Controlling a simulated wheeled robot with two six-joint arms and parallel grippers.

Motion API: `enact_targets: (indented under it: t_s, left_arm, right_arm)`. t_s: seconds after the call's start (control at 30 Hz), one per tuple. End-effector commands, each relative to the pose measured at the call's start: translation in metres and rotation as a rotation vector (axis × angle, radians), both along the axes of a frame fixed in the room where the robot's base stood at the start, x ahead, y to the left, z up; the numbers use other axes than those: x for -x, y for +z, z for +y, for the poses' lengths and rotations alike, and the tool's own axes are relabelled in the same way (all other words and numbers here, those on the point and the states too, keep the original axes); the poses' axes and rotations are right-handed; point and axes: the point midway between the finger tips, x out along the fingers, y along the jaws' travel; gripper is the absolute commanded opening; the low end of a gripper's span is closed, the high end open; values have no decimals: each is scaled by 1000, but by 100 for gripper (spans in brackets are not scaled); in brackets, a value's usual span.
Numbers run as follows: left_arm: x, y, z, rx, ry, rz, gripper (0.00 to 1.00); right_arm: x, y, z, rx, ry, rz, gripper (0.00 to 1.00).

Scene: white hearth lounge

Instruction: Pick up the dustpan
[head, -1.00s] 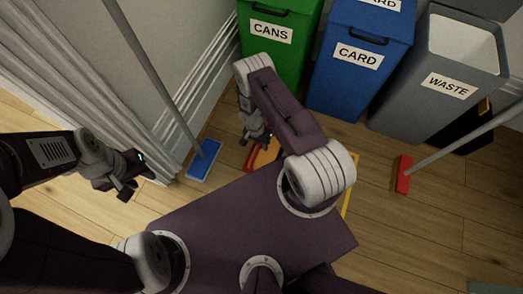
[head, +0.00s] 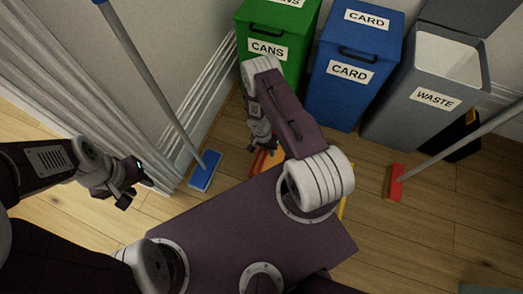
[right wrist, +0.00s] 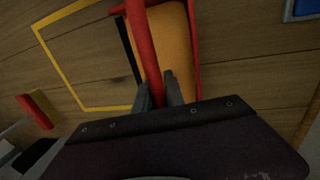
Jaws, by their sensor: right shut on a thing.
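The dustpan is orange with red edges and a red handle. In the head view the dustpan (head: 259,161) shows only in part, low in front of the green bin, mostly hidden by my right arm. My right gripper (head: 262,143) is down at it. In the right wrist view, the fingers of my right gripper (right wrist: 158,93) are shut on the red handle of the dustpan (right wrist: 178,45), and the orange pan lies just behind. I cannot tell whether it touches the floor. My left gripper (head: 130,192) is empty, with its fingers apart, near the curtain.
A green cans bin (head: 285,75), a blue card bin (head: 335,95) and a grey waste bin (head: 405,120) stand along the wall. A blue-headed broom (head: 206,171) leans left; a red-headed broom (head: 395,182) leans right. A yellow outline (right wrist: 62,65) marks the wooden floor.

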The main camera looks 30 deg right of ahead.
Motion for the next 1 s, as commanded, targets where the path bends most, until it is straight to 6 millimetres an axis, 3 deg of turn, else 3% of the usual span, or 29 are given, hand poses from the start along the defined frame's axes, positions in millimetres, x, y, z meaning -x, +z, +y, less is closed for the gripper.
enact_targets:
  t_s: [0.03,0.4,0.6,1.0]
  left_arm:
    - [0,16,0,0,0,0,36]
    - [0,66,0,0,0,0,36]
    - [0,72,0,0,0,0,36]
    - [0,71,0,0,0,0,36]
  right_arm:
    - [6,15,-9,-2,-4,2,0]
    - [40,48,-57,-2,-5,1,0]
    - [46,50,-66,-2,-1,-1,0]
    - [46,49,-67,-2,17,-1,0]
